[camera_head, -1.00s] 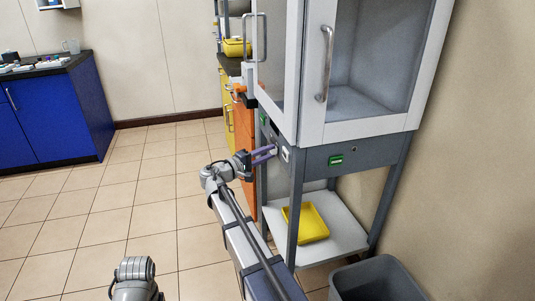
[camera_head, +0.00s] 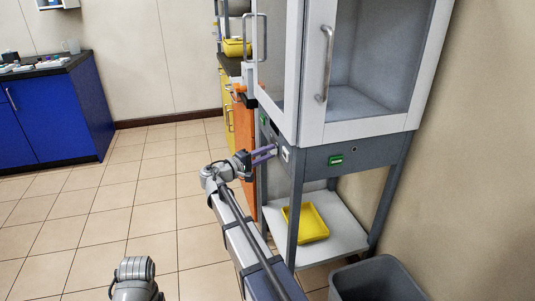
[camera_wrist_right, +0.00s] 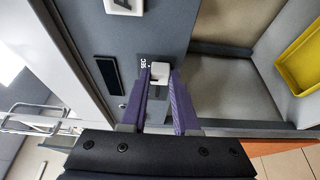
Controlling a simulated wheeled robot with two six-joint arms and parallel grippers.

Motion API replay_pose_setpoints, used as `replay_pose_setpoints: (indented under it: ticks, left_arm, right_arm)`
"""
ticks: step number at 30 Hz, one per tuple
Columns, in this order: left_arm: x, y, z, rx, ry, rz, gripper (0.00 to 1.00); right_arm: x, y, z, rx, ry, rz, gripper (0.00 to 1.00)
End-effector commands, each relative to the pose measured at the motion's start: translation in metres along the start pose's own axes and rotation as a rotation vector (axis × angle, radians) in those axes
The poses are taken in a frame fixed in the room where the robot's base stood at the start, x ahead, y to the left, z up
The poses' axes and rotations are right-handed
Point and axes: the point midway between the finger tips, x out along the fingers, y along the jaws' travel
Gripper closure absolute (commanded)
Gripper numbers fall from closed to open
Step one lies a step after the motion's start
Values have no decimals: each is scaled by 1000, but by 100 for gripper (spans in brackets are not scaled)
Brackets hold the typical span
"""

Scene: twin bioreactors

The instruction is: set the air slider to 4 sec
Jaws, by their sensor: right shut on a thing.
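The air slider (camera_wrist_right: 159,72) shows in the right wrist view as a small white knob on the grey panel of the cabinet stand. Letters reading SEC stand beside it; the number it points to cannot be read. My right gripper (camera_wrist_right: 160,82) has its purple fingers on either side of the knob, shut on it. In the head view my right gripper (camera_head: 265,155) reaches the side panel of the stand, and the slider there is too small to make out. My left gripper is out of view.
The glass-fronted cabinet (camera_head: 312,125) stands on a grey frame (camera_head: 376,152) with a green display (camera_head: 335,161). A yellow tray (camera_head: 314,224) lies on the lower shelf (camera_head: 345,238). A grey bin (camera_head: 375,285) stands at the front right. The tiled floor to the left is clear.

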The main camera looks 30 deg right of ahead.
Motion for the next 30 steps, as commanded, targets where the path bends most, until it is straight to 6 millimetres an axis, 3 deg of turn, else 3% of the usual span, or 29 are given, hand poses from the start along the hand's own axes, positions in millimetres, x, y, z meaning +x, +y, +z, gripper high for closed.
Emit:
replay_pose_setpoints:
  ticks: [5,15,24,25,30]
  left_arm:
    - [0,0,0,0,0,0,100]
    - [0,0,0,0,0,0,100]
    - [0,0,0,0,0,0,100]
    - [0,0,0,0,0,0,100]
    - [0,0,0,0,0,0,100]
  right_arm:
    - [2,0,-7,0,1,-1,100]
    - [27,0,-68,0,2,-1,100]
    - [28,0,-71,0,6,0,100]
    - [28,0,-71,0,6,0,70]
    - [28,0,-70,0,4,0,51]
